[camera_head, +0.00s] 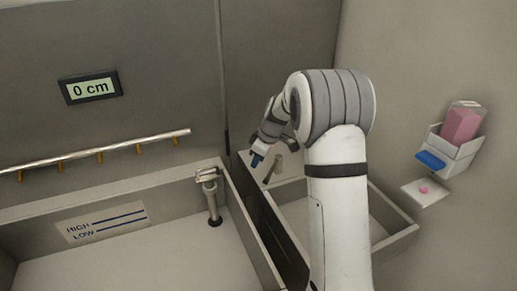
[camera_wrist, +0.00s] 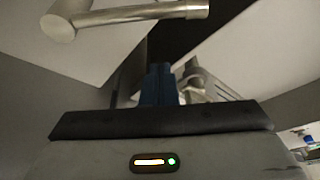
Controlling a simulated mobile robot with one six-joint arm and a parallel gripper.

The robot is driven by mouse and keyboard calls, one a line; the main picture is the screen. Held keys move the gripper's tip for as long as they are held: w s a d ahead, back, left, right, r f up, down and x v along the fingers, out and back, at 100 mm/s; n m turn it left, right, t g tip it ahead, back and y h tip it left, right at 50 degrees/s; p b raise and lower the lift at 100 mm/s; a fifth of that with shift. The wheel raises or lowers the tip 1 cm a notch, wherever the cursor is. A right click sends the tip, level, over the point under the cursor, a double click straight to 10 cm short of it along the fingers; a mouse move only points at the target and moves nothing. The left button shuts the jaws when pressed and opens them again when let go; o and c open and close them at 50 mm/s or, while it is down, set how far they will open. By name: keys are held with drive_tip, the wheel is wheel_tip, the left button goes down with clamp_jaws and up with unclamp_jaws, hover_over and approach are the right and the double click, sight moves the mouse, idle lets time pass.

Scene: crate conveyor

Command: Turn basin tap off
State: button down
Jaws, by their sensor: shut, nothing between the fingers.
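The basin (camera_head: 397,240) is a grey trough at the right, partly hidden behind my arm. A metal tap part (camera_head: 274,170) stands at its back left, just right of my gripper. My gripper (camera_head: 257,160) has blue fingertips, which are together and empty above the basin's left wall. In the wrist view the blue fingers (camera_wrist: 158,86) point forward. A round metal tube (camera_wrist: 135,14) crosses the top left, apart from the fingers. Another metal fitting (camera_wrist: 203,83) is close to their right; I cannot tell if they touch. No water flow is visible.
A larger tank (camera_head: 170,262) with a HIGH/LOW label (camera_head: 103,223) is at left, with an upright metal fitting (camera_head: 212,200) in its corner. A nozzle bar (camera_head: 95,154) and a "0 cm" display (camera_head: 90,88) are behind. A dispenser (camera_head: 455,140) with pink contents hangs at right.

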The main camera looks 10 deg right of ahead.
drive_tip(key=shift+s+d+f+p, duration=0.15)
drive_tip(key=shift+s+d+f, duration=0.15)
drive_tip(key=shift+d, duration=0.2)
drive_tip(key=shift+s+d+f+p, duration=0.15)
drive_tip(key=shift+s+d, duration=0.2)
drive_tip(key=shift+d, duration=0.2)
drive_tip(key=shift+s+d+f+p, duration=0.1)
drive_tip(key=shift+s+d+f, duration=0.2)
drive_tip(key=shift+d, duration=0.2)
drive_tip(key=shift+s, duration=0.1)
